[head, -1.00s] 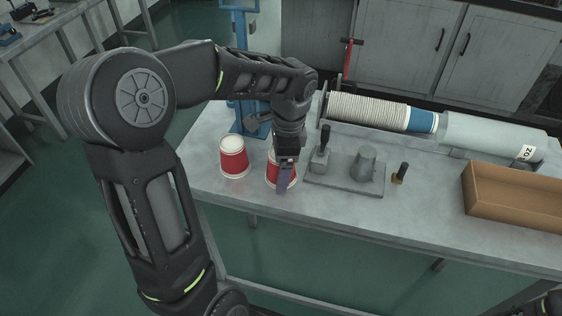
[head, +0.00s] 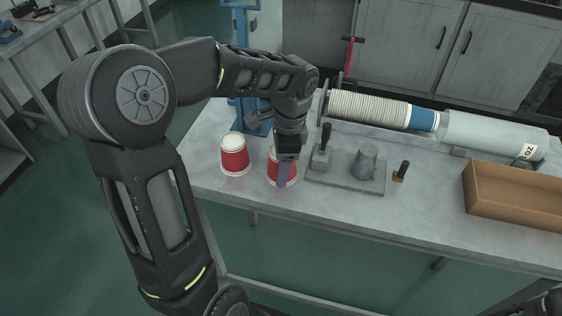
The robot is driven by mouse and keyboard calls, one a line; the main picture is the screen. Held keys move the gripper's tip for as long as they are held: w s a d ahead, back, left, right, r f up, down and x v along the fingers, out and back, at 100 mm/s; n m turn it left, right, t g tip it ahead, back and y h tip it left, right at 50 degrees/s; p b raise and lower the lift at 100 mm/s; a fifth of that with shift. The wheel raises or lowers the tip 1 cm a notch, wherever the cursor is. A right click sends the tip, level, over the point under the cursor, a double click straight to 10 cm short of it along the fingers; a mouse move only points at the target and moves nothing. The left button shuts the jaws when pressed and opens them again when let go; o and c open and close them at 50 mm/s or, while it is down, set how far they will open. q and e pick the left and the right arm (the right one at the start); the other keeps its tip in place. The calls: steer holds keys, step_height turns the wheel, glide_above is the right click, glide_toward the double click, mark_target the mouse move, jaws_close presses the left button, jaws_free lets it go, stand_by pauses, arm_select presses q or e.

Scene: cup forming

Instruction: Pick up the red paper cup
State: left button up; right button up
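Two red paper cups with white rims stand on the grey table. The left red paper cup (head: 234,158) is upright and clear of the gripper. The right red paper cup (head: 291,174) is partly hidden behind my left gripper (head: 282,178). The gripper points down at this cup, with a finger in front of its near side. Whether the finger touches the cup, and how far apart the fingers are, cannot be seen. My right gripper is not in view.
A grey fixture plate (head: 345,178) with a handle and a grey cup form stands just right of the gripper. A small dark-handled tool (head: 402,171), a brown box (head: 515,200) and a long stack of paper cups (head: 368,109) are farther right. The table front is clear.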

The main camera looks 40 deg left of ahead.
arm_select(q)
step_height(320, 180, up, 10)
steer(key=shift+f, duration=0.1)
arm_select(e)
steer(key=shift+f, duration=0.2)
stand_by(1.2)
